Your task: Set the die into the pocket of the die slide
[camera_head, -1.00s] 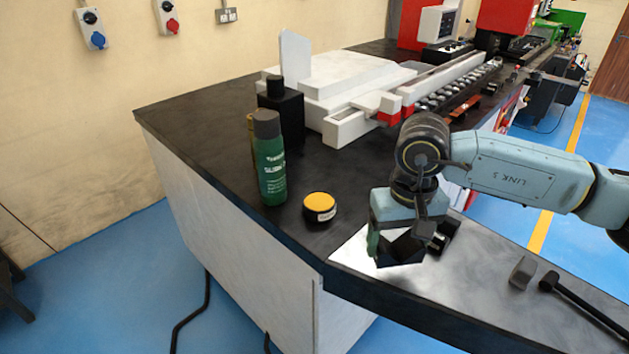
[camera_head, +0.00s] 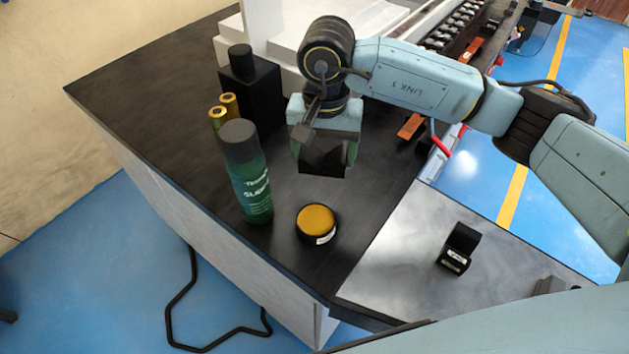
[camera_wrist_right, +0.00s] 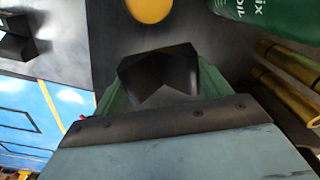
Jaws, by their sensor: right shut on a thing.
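My right gripper (camera_head: 324,150) is shut on a dark block with a V-shaped notch, the die (camera_head: 322,160). It holds the die above the black bench, behind the yellow-topped tin. In the right wrist view the die (camera_wrist_right: 160,73) sits between the green fingers, its notch facing the camera. The white machine (camera_head: 290,45) stands behind the gripper, partly covered by my arm. I cannot make out the die slide's pocket. My left gripper is not in view.
Another dark block (camera_head: 459,247) sits on the grey plate (camera_head: 400,270) at right.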

